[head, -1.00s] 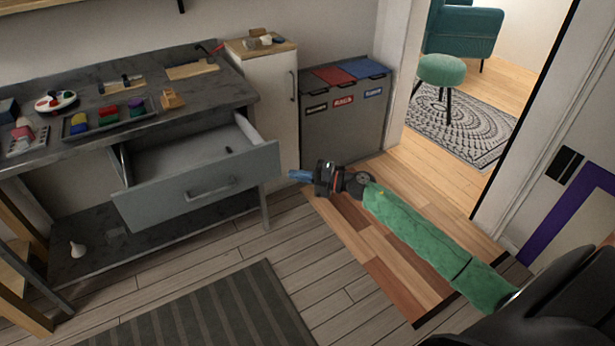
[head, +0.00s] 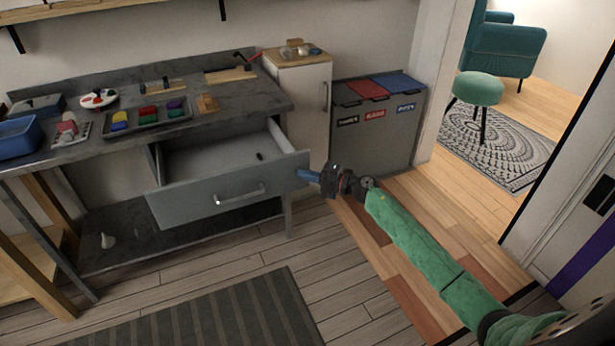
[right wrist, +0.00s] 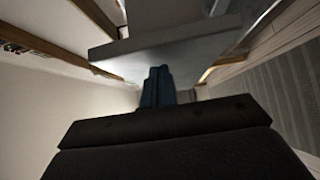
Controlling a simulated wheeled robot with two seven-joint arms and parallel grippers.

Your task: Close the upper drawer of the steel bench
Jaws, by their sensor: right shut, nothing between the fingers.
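The steel bench (head: 215,108) stands at the left in the head view. Its upper grey drawer (head: 180,205) is pulled well out, with a bar handle (head: 239,194) on its front. A small dark item (head: 261,156) lies inside. My right gripper (head: 304,174), with blue fingers, is shut and empty at the right end of the drawer front; whether it touches is unclear. In the right wrist view the shut blue fingers (right wrist: 157,85) point at the grey drawer (right wrist: 165,48). My left gripper is not in view.
A white cabinet (head: 308,108) and a grey bin unit (head: 385,135) with red and blue lids stand right of the bench. A lower shelf (head: 150,245) holds a small white object. A striped mat (head: 215,318) lies on the floor in front.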

